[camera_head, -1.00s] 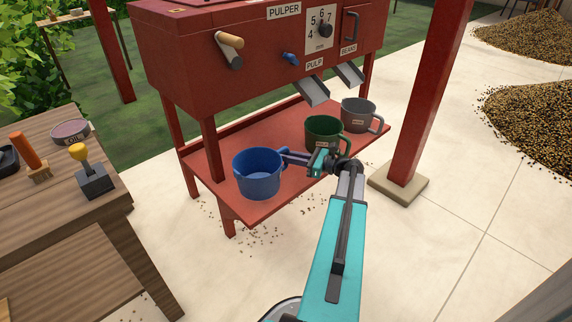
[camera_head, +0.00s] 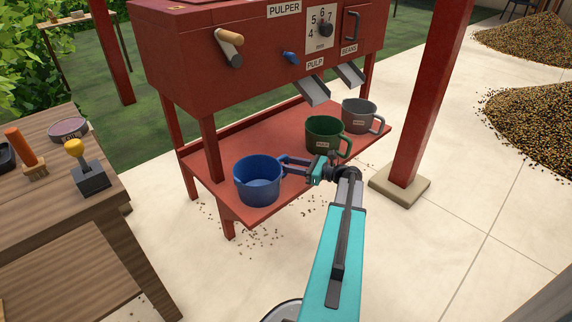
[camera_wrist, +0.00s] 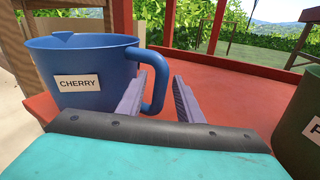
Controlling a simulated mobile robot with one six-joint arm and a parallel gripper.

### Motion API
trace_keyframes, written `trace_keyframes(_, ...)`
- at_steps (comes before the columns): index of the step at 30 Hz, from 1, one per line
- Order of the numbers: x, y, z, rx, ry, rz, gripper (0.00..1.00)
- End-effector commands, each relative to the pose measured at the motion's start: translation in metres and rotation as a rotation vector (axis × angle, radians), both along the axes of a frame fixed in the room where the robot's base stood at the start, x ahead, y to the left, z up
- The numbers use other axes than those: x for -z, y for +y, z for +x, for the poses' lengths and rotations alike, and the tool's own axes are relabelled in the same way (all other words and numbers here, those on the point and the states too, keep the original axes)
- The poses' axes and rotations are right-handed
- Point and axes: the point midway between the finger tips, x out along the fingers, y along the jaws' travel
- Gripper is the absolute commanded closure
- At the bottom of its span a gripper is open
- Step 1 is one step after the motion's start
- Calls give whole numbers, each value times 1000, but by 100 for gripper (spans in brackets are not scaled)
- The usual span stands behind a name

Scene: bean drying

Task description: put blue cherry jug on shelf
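The blue jug (camera_head: 258,184), labelled CHERRY in the wrist view (camera_wrist: 112,97), stands upright at the front left of the red shelf (camera_head: 215,143) under the pulper. Its base is hidden in the wrist view. My gripper (camera_head: 297,168) is at the jug's right side, at the handle. In the wrist view my gripper (camera_wrist: 160,100) has its two fingers apart, one on each side of the handle's outer bar, with a visible gap to the right finger.
A green jug (camera_head: 325,137) and a grey jug (camera_head: 359,117) stand farther right on the shelf, near the chutes. A red post (camera_head: 425,100) rises at right. The pulper (camera_head: 255,50) hangs above. A wooden table (camera_head: 60,225) is at left.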

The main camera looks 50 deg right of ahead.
Motion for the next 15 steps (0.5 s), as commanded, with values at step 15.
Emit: trace_keyframes(15, -3, -6, -13, 2, 0, 1, 67)
